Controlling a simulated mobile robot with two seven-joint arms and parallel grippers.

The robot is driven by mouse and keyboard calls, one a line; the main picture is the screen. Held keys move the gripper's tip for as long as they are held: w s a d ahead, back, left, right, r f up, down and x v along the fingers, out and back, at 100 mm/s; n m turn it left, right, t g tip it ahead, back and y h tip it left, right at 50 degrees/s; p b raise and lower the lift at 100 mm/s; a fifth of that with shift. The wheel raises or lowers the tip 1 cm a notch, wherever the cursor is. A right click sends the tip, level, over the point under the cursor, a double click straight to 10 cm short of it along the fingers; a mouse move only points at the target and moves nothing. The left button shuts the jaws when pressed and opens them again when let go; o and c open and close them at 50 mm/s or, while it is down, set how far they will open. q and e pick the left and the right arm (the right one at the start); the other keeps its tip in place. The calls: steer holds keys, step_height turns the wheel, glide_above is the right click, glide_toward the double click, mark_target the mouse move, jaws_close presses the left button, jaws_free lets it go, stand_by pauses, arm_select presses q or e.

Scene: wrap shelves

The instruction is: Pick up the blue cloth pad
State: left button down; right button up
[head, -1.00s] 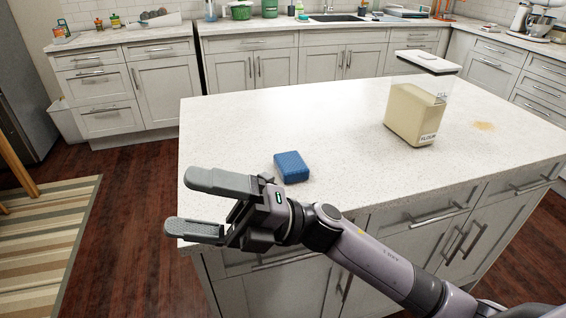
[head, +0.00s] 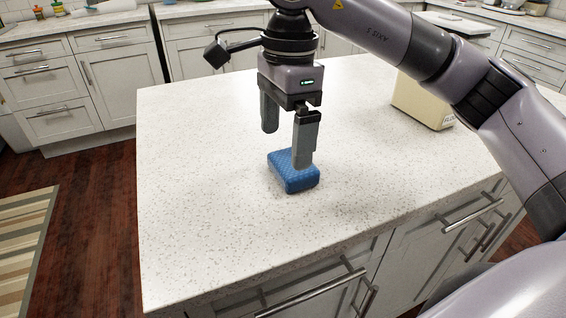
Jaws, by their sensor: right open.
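The blue cloth pad (head: 294,176) lies on the white speckled island counter (head: 210,200) in the head view. It is a small thick block with a textured top. My right gripper (head: 287,148) points down just above and at the pad, open. One finger is in front of the pad's upper right part and hides some of it. The other finger is behind and to the left. I cannot tell whether either finger touches the pad. My left gripper is not in view.
A flour container (head: 420,100) stands on the counter to the right, partly hidden behind my right arm. The counter is clear to the left and in front of the pad. Cabinets with a back counter line the far wall.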

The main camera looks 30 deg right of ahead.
steer(key=shift+w+d+r+h, duration=0.25)
steer(key=shift+w+d+h, duration=0.05)
steer(key=shift+d, duration=0.25)
steer(key=shift+d+f, duration=0.1)
steer(key=shift+d, duration=0.1)
steer(key=f, duration=0.6)
steer(key=shift+w+d+f, duration=0.1)
steer(key=shift+d+f, duration=0.1)
steer(key=shift+f, duration=0.1)
steer(key=c, duration=0.8)
